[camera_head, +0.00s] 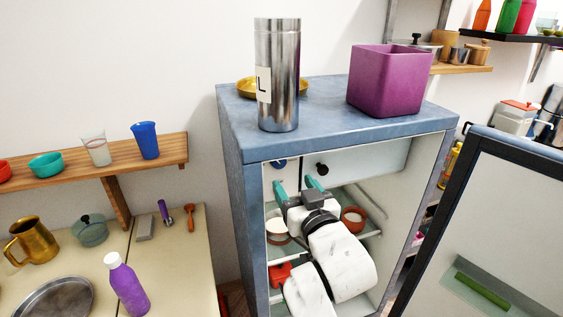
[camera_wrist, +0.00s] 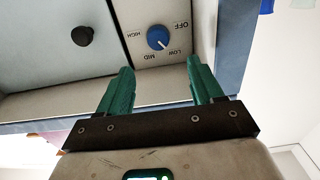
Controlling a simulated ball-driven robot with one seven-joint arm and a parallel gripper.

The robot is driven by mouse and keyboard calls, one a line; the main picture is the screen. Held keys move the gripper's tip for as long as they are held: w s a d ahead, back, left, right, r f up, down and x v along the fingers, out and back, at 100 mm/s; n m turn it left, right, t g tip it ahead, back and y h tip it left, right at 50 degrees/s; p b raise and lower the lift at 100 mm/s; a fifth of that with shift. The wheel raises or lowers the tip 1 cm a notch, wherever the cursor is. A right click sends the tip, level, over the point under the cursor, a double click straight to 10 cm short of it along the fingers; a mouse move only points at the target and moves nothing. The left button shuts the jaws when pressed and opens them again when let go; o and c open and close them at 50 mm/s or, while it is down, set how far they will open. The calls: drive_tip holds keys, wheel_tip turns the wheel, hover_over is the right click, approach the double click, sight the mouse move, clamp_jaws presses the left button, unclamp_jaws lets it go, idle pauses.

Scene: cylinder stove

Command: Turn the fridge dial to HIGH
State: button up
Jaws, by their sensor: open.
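The fridge (camera_head: 240,150) is a blue-grey cabinet with its door (camera_head: 510,215) swung open to the right. Inside at the top, the blue dial (camera_wrist: 158,38) sits on a white panel, with OFF, LOW, MID and HIGH printed around it. Its white mark appears to point toward LOW. The dial also shows partly in the head view (camera_head: 279,164). My gripper (camera_head: 295,183) is inside the fridge with its green fingers open and empty. In the wrist view, my gripper (camera_wrist: 160,70) has its fingertips on either side below the dial, apart from it.
A black knob (camera_head: 322,169) is right of the dial in the head view. Red bowls (camera_head: 353,219) stand on the fridge shelf near my arm. A steel cylinder (camera_head: 277,75) and a purple box (camera_head: 388,80) stand on the fridge top. The counter is to the left.

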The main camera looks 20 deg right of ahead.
sight(280, 162)
drive_tip(key=w+p, duration=0.1)
drive_tip(key=w, duration=0.8)
drive_tip(key=shift+w+d, duration=0.1)
drive_tip(key=shift+w, duration=0.15)
drive_tip(key=c, duration=1)
drive_tip(key=shift+f, duration=0.1)
